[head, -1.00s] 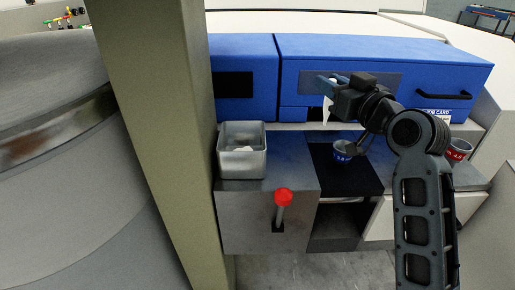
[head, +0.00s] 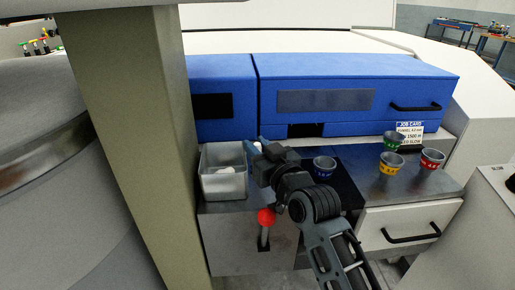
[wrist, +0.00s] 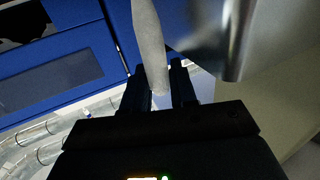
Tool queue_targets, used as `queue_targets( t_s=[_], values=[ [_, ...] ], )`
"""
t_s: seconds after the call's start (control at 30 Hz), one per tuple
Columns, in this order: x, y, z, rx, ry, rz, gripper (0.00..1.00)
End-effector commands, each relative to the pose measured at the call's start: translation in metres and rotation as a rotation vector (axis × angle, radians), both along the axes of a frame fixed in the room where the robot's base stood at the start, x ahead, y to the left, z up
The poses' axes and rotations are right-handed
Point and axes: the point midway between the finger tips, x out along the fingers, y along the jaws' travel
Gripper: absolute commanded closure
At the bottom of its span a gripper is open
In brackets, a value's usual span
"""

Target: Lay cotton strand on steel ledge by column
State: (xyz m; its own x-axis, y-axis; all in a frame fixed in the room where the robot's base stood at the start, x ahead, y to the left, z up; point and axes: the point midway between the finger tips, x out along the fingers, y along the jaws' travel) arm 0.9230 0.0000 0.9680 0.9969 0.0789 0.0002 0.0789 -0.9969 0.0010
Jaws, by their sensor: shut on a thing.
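My gripper (head: 253,148) is above the steel ledge, close to the right side of the metal bin. In the wrist view (wrist: 160,88) it is shut on the cotton strand (wrist: 150,45), a pale, soft-looking roll sticking out between the fingers. The strand is mostly hidden by my gripper in the head view. The steel ledge (head: 212,207) lies right of the olive column (head: 130,130); the bin takes up much of its visible top. The column also shows at the right in the wrist view (wrist: 285,80).
The open metal bin (head: 222,186) holds white material. A red-knobbed lever (head: 266,217) stands at the ledge's front. A blue cup (head: 324,166) and green (head: 393,141), yellow (head: 391,163) and red (head: 431,159) cups stand to the right. Blue covers (head: 360,95) rise behind.

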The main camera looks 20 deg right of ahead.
Motion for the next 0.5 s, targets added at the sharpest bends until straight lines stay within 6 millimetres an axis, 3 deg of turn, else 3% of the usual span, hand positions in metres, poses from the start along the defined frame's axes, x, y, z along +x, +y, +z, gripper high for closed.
queue_targets(
  t_s=[0.43, 0.47, 0.5],
  values=[
    [-0.0001, -0.0004, -0.0084, 0.0, 0.0, -0.001, 1.0],
    [-0.0001, -0.0004, -0.0068, 0.0, 0.0, -0.001, 0.7],
    [-0.0001, -0.0004, -0.0065, 0.0, 0.0, 0.0, 0.67]
  ],
)
